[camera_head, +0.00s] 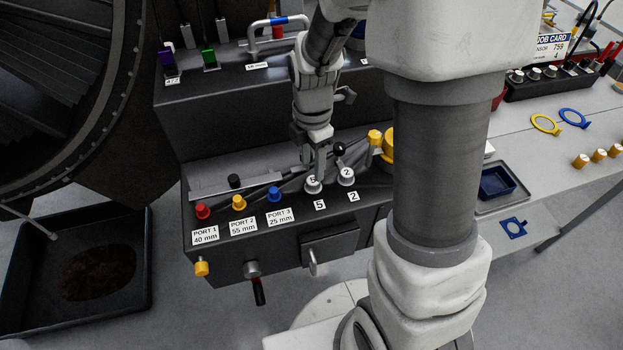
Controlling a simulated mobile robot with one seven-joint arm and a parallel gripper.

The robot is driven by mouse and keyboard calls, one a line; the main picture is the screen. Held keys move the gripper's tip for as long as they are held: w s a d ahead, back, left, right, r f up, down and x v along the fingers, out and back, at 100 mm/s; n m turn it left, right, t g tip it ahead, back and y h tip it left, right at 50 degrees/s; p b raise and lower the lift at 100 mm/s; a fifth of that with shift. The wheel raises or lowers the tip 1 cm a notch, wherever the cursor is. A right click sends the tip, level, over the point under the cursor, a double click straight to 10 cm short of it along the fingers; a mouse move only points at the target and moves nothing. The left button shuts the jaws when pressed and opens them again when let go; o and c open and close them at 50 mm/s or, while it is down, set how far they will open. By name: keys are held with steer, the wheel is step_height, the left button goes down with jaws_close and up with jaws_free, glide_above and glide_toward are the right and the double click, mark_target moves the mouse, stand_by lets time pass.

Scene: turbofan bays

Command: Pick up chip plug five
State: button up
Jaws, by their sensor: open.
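Chip plug five (313,186) is a small pale plug with a "5" on its top. It stands upright on the dark bench, behind the "5" label (320,205). My gripper (316,176) points down right over it, with the fingers at the plug's top and partly hiding it. The jaws are open; whether they touch the plug cannot be told. Chip plug two (346,177), of the same shape and marked "2", stands close on the right, behind its own "2" label (353,196).
Red (202,211), yellow (239,203) and blue (274,194) port plugs stand to the left. A black-knobbed lever (339,149) and a yellow knob (375,138) rise behind chip plug two. A grey side table (540,180) with a blue tray (497,182) lies right.

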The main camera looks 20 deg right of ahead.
mark_target(313, 180)
step_height(313, 180, down, 5)
steer(key=shift+s+r, duration=0.1)
steer(key=shift+s, duration=0.05)
jaws_close()
stand_by(0.4)
